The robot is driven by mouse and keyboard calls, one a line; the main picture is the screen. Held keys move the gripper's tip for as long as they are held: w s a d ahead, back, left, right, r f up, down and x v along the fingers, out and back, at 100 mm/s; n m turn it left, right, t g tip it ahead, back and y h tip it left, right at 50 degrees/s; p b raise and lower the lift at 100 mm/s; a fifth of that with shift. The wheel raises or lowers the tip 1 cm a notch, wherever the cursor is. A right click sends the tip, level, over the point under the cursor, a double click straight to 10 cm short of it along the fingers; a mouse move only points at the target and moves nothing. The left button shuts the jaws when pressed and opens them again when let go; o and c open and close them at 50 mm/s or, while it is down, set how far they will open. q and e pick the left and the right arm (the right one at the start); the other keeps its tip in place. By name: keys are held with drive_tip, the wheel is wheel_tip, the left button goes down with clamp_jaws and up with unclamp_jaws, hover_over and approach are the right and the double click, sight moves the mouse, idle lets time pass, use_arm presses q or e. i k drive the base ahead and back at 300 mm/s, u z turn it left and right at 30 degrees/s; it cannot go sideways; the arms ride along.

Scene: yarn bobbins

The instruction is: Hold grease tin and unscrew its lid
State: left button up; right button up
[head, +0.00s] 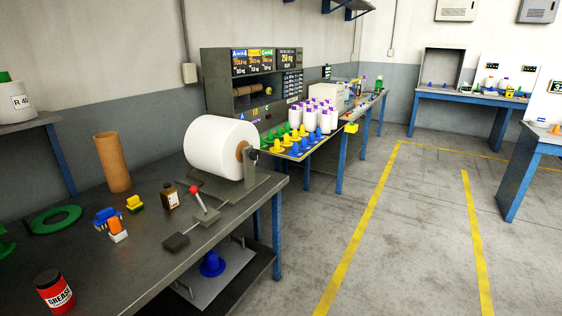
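The grease tin (57,296) is red with a black lid (48,278) and a label reading GREASE. It stands upright on the dark workbench (150,270), at the lower left of the head view. The lid is on top of the tin. Neither of my grippers is in view, and nothing touches the tin.
A large white yarn roll (218,148) sits on a stand at the bench's back right. A lever (203,203), brown bottle (169,197), cardboard tube (112,162) and green ring (54,219) are also on the bench. The bench top right of the tin is clear.

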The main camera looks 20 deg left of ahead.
sight(59, 297)
drive_tip(key=i, duration=2.25)
drive_tip(key=u, duration=3.95)
